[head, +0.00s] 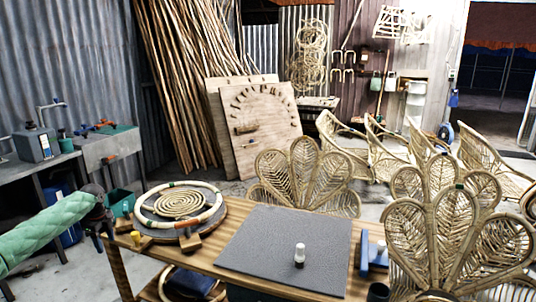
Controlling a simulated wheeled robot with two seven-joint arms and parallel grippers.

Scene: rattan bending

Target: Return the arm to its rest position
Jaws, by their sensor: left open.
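My left arm (40,235), in a green padded sleeve, comes in from the left edge. Its dark left gripper (103,226) is at the left end of the wooden work table (205,262), beside the round dark board (150,230). The gripper is open, with nothing visible in it; its fingers are small and dark here. My right gripper is not in view.
On the board lie a rattan ring (212,213) and a coil (181,205). A grey mat (260,240) carries a small white-capped bottle (299,254). A blue tool (365,250) lies right of it. Rattan chairs (305,180) stand behind and right. A side bench (108,147) stands left.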

